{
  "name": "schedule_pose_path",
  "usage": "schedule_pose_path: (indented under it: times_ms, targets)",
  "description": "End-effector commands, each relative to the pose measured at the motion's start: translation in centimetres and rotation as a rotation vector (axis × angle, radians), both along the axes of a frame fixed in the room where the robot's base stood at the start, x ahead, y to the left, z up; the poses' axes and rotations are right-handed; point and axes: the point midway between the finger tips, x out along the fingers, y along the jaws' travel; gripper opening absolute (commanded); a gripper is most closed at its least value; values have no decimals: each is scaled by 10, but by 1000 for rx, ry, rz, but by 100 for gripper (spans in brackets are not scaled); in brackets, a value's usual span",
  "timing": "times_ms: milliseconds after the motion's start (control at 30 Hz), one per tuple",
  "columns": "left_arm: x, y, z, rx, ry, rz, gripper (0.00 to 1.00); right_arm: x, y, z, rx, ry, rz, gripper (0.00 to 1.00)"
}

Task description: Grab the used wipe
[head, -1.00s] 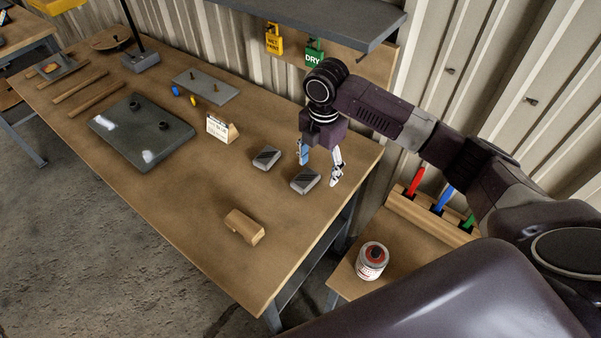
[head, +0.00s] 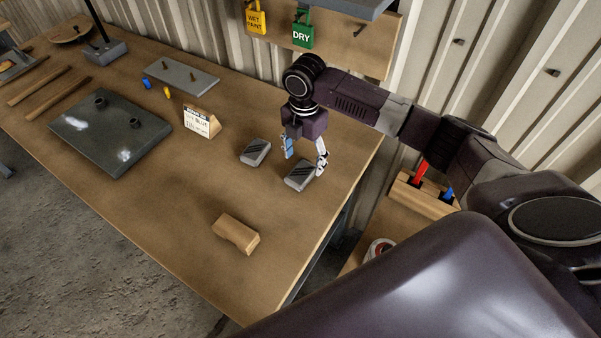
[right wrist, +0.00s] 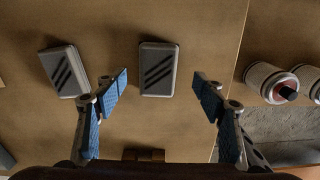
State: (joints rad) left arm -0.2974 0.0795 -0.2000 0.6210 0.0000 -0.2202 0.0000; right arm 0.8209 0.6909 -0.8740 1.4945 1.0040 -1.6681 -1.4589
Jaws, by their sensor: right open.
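Nothing in view is clearly marked as the used wipe. Two small grey pads with dark diagonal stripes lie on the wooden table: the right pad (head: 299,177) and the left pad (head: 256,152). My right gripper (head: 306,158) is open, pointing down just above the right pad. In the right wrist view, the right pad (right wrist: 158,69) lies ahead between the spread fingers, apart from both. The left pad (right wrist: 64,70) lies outside the left finger. My left gripper is not in view.
A wooden block (head: 237,234) lies near the table's front edge. A small sign (head: 201,122) and a dark plate (head: 90,148) with white smears are to the left. A jar (head: 379,247) stands on the lower side table. Tabletop around the block is clear.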

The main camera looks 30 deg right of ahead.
Motion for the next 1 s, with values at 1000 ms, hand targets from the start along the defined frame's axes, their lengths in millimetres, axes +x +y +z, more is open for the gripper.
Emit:
schedule_pose_path:
  times_ms: [1000]
  targets:
    - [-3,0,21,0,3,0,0,4,-1,-50,0,-1,0,26]
